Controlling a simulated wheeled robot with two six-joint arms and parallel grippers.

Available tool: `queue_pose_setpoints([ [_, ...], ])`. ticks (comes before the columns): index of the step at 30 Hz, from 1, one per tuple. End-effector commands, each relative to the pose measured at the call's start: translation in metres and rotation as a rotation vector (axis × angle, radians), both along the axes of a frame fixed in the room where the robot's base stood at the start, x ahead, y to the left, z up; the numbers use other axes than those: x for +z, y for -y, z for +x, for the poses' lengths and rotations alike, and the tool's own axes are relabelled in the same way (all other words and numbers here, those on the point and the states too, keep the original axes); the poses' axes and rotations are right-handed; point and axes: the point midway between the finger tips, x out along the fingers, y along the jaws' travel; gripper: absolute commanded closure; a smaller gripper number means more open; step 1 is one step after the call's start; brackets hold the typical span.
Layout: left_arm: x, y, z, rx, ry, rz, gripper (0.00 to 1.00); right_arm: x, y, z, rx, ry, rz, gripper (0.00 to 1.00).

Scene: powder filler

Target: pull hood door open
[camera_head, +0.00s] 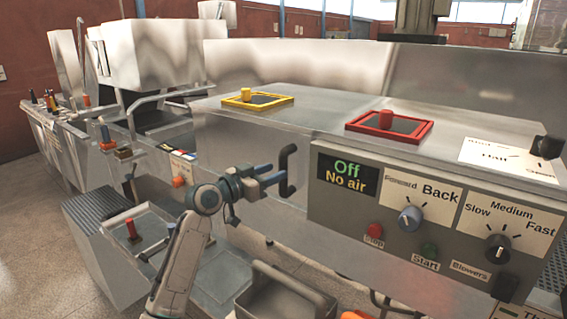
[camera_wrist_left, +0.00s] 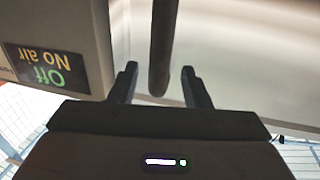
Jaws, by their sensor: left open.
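The hood door is a shiny metal front panel (camera_head: 240,150) left of the control panel. Its black vertical handle (camera_head: 287,172) stands out near its right edge. My left gripper (camera_head: 277,178) is at the handle, with its fingers pointing right towards it. In the left wrist view the handle (camera_wrist_left: 163,50) runs down between the two spread fingers (camera_wrist_left: 160,85), with a gap on each side. The left gripper is open. I cannot tell any opening of the door. My right gripper is not in view.
The control panel (camera_head: 415,215) with knobs, buttons and an "Off No air" display (camera_head: 347,173) is right of the handle. Yellow (camera_head: 258,100) and red (camera_head: 389,126) framed hatches lie on top.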

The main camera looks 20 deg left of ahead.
Motion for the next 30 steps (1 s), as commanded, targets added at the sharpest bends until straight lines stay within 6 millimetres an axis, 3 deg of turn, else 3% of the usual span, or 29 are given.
queue_pose_setpoints([
  [7,0.002,0.019,0.031,0.001,-0.002,-0.001,0.57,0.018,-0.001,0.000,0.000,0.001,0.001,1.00],
  [19,-0.001,0.023,0.039,0.001,-0.001,0.002,0.57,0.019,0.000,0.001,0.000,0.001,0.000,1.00],
  [20,-0.001,0.023,0.039,0.001,-0.001,0.002,0.59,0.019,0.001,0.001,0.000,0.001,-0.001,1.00],
  [26,-0.001,0.023,0.038,0.001,-0.001,0.002,0.98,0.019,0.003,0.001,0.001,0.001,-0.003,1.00],
  [30,-0.001,0.023,0.038,0.001,-0.001,0.002,1.00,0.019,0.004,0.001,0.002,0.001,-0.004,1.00],
])
